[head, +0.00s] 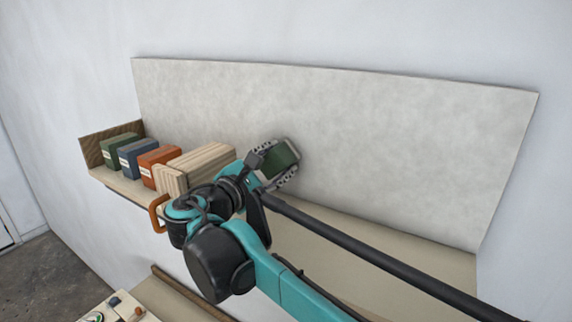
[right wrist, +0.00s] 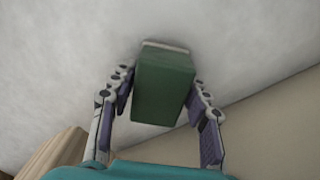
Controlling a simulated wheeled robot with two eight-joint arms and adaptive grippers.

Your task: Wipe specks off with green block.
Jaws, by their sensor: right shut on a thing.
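A dark green block (head: 279,160) is held in my right gripper (head: 277,166) close to the pale grey curved panel (head: 400,140). In the right wrist view the green block (right wrist: 163,88) sits between the two fingers of the gripper (right wrist: 163,100). A light strip at its far end is at the panel surface (right wrist: 250,50) and seems to touch it. No clear specks show on the visible panel; the part behind the block and gripper is hidden. Another green block (head: 118,151) with a pale label stands on the shelf at the left. My left gripper is not in view.
A blue-grey block (head: 138,158), an orange block (head: 160,166) and a ribbed wooden box (head: 200,168) stand on the shelf left of my right gripper. A wooden end board (head: 108,145) closes the shelf's left end. The shelf (head: 330,250) looks bare to the right.

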